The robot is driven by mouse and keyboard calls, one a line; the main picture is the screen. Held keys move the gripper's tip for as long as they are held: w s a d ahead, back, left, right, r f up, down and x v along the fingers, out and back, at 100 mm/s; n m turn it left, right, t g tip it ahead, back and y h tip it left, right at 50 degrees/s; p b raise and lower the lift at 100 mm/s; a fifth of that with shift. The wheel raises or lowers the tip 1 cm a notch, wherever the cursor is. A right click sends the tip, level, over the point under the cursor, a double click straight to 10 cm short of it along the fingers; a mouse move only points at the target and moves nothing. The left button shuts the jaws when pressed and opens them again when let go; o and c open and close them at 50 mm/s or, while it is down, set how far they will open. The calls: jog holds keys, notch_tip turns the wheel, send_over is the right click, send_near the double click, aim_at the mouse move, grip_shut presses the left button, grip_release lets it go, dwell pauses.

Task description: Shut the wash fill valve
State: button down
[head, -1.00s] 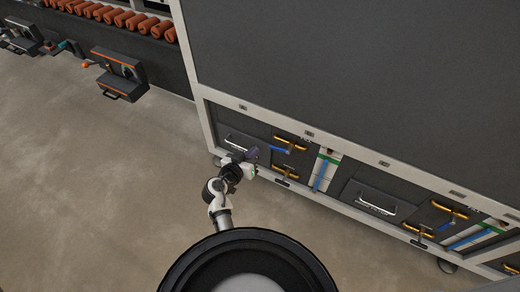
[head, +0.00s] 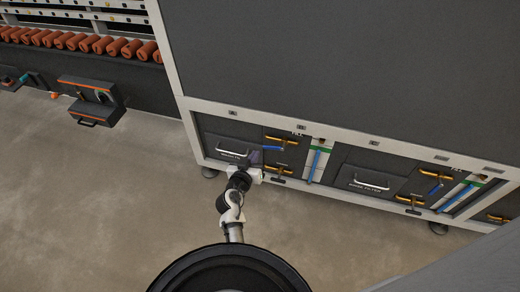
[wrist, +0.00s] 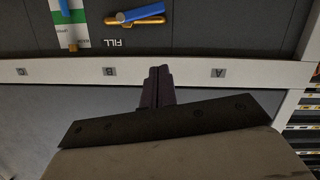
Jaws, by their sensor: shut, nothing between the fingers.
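The left bay of the dark cabinet has an upper yellow valve (head: 281,141) with a blue lever (head: 271,149), near a white FILL label (head: 297,133). In the upside-down wrist view, a yellow valve (wrist: 150,21) with a blue lever (wrist: 138,14) sits beside a FILL label. The lever runs nearly along the yellow body there. I cannot read a wash label. My gripper (head: 256,157) is shut and empty, in front of the panel just left of and below the blue lever. Its purple fingers also show in the wrist view (wrist: 158,85), apart from the valve.
A lower yellow valve (head: 279,172), a drawer handle (head: 234,154) and a sight tube (head: 314,165) surround the lever. A second bay to the right has another blue lever (head: 435,188). A pale frame rail (wrist: 60,74) edges the panel. The floor (head: 80,200) at left is clear.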

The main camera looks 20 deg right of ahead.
jog(key=shift+d, duration=0.1)
dwell(0.3)
jog(key=p, duration=0.1)
send_over(265, 148)
jog(key=f+v, duration=0.1)
jog(key=v, duration=0.1)
jog(key=f, duration=0.2)
jog(key=shift+s+d+f+b, duration=0.15)
jog(key=shift+f+b, duration=0.1)
jog(key=shift+f, duration=0.65)
jog(key=shift+s+d+f+b, duration=0.1)
jog(key=shift+d+f+b, duration=0.1)
jog(key=shift+f, duration=0.75)
jog(key=shift+w+f, duration=0.1)
